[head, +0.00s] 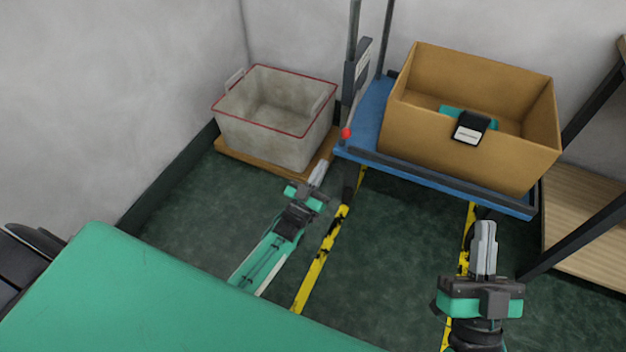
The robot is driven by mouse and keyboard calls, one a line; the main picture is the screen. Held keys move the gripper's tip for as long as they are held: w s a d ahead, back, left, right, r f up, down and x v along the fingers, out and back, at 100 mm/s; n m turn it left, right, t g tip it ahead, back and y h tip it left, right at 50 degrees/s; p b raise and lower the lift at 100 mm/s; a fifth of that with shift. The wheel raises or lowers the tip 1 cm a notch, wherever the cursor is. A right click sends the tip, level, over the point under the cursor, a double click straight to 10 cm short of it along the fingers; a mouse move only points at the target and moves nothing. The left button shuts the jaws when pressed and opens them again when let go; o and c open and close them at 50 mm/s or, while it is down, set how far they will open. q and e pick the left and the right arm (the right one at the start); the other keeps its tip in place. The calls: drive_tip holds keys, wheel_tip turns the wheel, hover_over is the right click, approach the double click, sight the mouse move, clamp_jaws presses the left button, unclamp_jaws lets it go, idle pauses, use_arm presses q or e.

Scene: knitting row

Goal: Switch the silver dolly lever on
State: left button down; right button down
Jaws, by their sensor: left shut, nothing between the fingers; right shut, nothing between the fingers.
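The dolly (430,172) has a blue deck with a dark front edge and dark upright posts. At its left front corner a thin silver lever (351,112) ends in a red knob (347,133). The knob is at the low end of the lever, close to the deck. My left gripper (320,172) is shut and empty, just below and left of the red knob and apart from it. My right gripper (484,237) is shut and empty, in front of the dolly's right front edge.
A grey bin with a red rim (265,138) stands on a wooden board at left. A shelf (585,225) stands at right. Yellow lines (318,262) mark the green floor.

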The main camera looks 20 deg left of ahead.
use_arm(q)
drive_tip(key=v, duration=0.3)
drive_tip(key=shift+s, duration=0.45)
use_arm(e)
drive_tip(key=shift+a+f+g, duration=0.3)
drive_tip(key=shift+f+g, duration=0.3)
drive_tip(key=shift+f, duration=0.2)
